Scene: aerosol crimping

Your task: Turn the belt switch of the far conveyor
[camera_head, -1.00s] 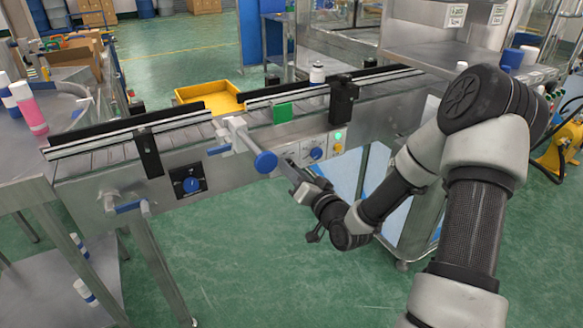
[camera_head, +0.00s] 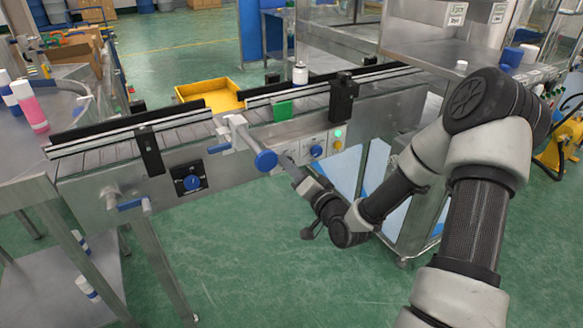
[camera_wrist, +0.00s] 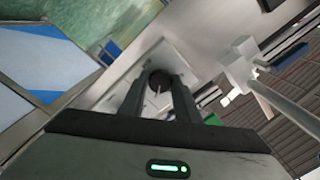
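The far conveyor (camera_head: 375,108) runs to the upper right, with a pale control panel on its front. The panel carries a blue knob (camera_head: 317,151), a lit green lamp (camera_head: 337,133) and a yellow button (camera_head: 337,145). My gripper (camera_head: 287,160) is at the left part of this panel, below the conveyor edge. In the wrist view, my gripper's two fingers (camera_wrist: 160,86) stand apart on either side of a dark round knob (camera_wrist: 159,77) on the pale panel. Whether they touch it cannot be told. The head view does not show this knob clearly.
A blue-ended bar (camera_head: 265,160) sticks out just left of my gripper. A black panel with another blue knob (camera_head: 192,183) is on the nearer conveyor. A yellow tray (camera_head: 215,93) lies behind.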

